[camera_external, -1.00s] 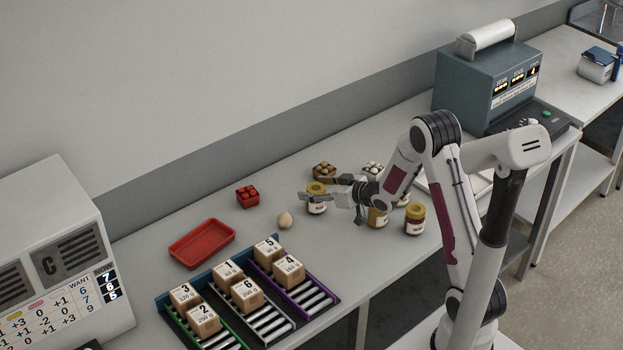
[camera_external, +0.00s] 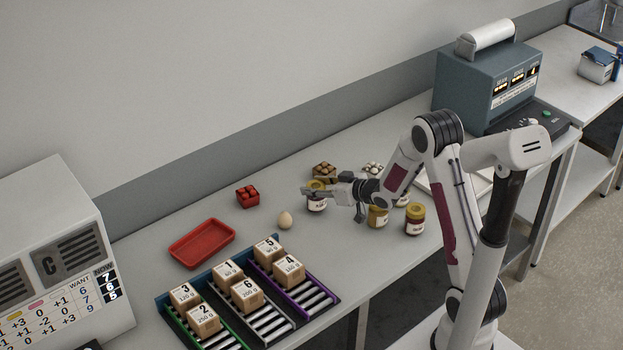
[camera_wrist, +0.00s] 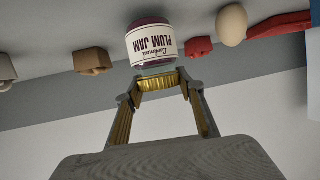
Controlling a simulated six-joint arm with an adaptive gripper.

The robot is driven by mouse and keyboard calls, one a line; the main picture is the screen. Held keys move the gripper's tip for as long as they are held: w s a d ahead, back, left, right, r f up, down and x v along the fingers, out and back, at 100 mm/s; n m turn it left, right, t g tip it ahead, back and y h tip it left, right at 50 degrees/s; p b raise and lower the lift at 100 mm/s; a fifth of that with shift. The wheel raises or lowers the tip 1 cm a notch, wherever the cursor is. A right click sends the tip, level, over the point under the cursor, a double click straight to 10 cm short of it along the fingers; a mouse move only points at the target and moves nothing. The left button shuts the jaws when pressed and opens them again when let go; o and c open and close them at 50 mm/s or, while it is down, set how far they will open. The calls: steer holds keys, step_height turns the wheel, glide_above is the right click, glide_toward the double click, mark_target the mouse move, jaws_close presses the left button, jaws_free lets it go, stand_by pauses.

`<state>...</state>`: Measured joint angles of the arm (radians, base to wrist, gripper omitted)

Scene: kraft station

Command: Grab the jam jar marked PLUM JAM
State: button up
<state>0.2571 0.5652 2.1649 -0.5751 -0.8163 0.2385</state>
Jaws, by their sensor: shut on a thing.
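The jar marked PLUM JAM (camera_wrist: 154,46) shows upside down in the wrist view, with a white label, dark purple contents and a gold lid. My gripper (camera_wrist: 160,84) is shut on it at the lid, with one finger on each side. In the external view the held jar (camera_external: 317,205) is at the middle of the table, partly covered by my gripper (camera_external: 318,191). Its label is too small to read there. I cannot tell whether its base touches the table.
Other gold-lidded jars (camera_external: 414,220) stand to the right, near my forearm. An egg (camera_external: 285,220), a red punnet (camera_external: 247,196) and a red tray (camera_external: 202,243) lie to the left. Numbered boxes (camera_external: 247,296) sit on rollers in front. Brown (camera_external: 324,171) and white cartons stand behind.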

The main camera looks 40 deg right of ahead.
steer(key=shift+r, duration=4.6)
